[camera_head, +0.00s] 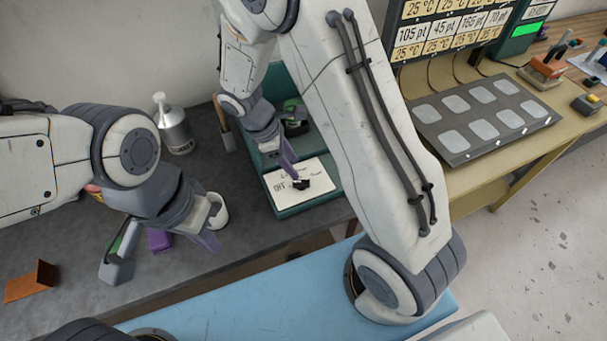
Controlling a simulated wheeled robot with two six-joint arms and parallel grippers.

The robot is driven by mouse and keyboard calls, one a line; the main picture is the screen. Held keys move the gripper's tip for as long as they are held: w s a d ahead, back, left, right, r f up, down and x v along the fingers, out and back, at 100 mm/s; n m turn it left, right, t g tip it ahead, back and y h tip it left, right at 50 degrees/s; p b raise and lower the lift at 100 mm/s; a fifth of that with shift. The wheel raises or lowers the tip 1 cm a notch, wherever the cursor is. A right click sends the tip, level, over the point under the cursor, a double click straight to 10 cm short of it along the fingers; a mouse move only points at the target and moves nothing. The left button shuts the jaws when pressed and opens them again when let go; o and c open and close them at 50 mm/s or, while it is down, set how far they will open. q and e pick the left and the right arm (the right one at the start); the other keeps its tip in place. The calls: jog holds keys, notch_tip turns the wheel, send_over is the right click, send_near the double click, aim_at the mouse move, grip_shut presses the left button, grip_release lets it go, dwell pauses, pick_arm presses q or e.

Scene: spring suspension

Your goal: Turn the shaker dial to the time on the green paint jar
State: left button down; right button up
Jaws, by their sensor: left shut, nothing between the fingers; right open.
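My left gripper (208,241) is shut and empty over the bench, left of the shaker. A white jar (219,212) stands partly hidden behind it. I cannot make out a green paint jar or its time.
A metal pump bottle (173,126) stands at the back. My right arm hides the shaker's right side. A dark tray with grey pads (480,117) lies on the yellow table at right.

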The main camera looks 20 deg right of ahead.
aim_at(305, 182)
jog(key=x, duration=0.7)
jog(key=shift+f+p, duration=0.25)
jog(key=shift+p, duration=0.1)
grip_shut()
